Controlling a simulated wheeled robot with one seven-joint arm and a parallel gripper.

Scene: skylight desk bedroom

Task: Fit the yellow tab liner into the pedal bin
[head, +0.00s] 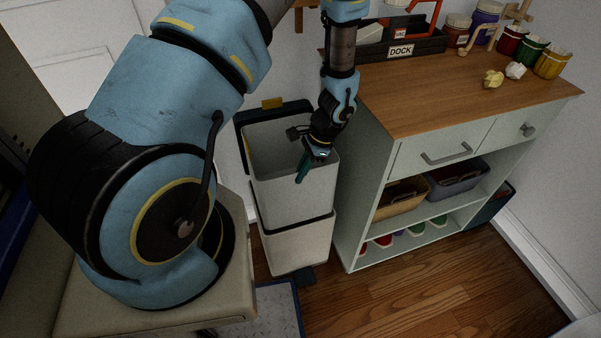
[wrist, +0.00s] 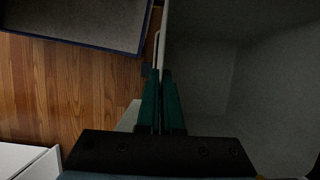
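The liner (head: 290,195) is a pale grey open box, seen from above in the head view. A yellow tab (head: 272,103) shows at its far edge, by a dark frame. The liner stands high over the pale pedal bin (head: 298,246); its lower end appears to be inside the bin mouth, but this part is hidden. My gripper (head: 303,172) is at the liner's near right rim. In the wrist view my gripper's teal fingers (wrist: 161,103) are close together on the thin wall, with the liner's inside (wrist: 205,75) to the right.
A shelf unit with a wooden top (head: 440,95) stands close on the right. Crumpled paper balls (head: 493,79), jars and a tray marked DOCK (head: 402,50) are on it. A grey mat (head: 278,308) lies in front of the bin. Wooden floor (head: 420,285) is clear at lower right.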

